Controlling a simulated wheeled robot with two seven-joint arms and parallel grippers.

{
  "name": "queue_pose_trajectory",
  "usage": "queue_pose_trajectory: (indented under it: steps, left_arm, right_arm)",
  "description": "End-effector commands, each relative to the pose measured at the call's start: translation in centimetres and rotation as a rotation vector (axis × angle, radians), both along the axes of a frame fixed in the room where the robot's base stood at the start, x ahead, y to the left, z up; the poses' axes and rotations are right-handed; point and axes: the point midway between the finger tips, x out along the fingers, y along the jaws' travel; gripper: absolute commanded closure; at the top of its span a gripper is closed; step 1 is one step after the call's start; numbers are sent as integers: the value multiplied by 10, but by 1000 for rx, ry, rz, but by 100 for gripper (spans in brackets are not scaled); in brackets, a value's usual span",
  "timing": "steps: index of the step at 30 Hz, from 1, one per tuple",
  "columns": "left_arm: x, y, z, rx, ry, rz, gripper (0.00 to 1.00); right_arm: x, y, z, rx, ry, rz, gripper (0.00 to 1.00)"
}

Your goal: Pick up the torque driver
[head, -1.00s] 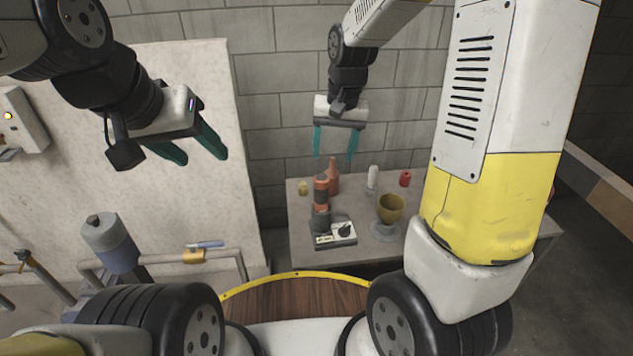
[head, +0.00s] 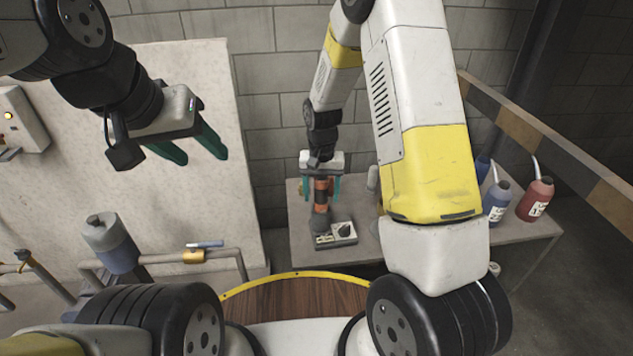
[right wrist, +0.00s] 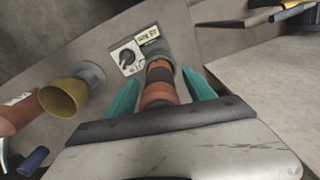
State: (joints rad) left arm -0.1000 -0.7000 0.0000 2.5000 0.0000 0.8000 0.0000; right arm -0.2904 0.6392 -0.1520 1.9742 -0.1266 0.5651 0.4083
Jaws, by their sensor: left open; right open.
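The torque driver (head: 321,190) is an orange and dark grey tool standing upright on the table, beside a grey box with a black dial (head: 344,230). In the right wrist view the driver (right wrist: 159,84) rises between the open fingers of my right gripper (right wrist: 162,95). In the head view my right gripper (head: 322,188) is lowered over the driver's upper part, one finger on each side. I cannot tell whether the fingers touch it. My left gripper (head: 190,150) is open and empty, high at the left in front of a pale panel.
Pipes with a blue-handled valve (head: 205,245) stand at the left. My right arm hides the table's middle.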

Motion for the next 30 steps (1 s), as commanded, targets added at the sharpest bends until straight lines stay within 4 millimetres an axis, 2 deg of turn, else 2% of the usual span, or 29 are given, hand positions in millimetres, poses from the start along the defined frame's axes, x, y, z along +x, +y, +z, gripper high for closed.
queue_pose_trajectory:
  steps: [3, 10, 19, 30]
  left_arm:
    - [0, 0, 0, 0, 0, 0, 47]
    - [0, 0, 0, 0, 0, 0, 47]
    - [0, 0, 0, 0, 0, 0, 47]
    - [0, 0, 0, 0, 0, 0, 47]
  right_arm:
    - [0, 0, -8, 0, 0, 0, 37]
    - [0, 0, -8, 1, -1, 0, 39]
    - [0, 0, -8, 1, -1, 0, 98]
    - [1, 0, -1, 1, -5, 1, 100]
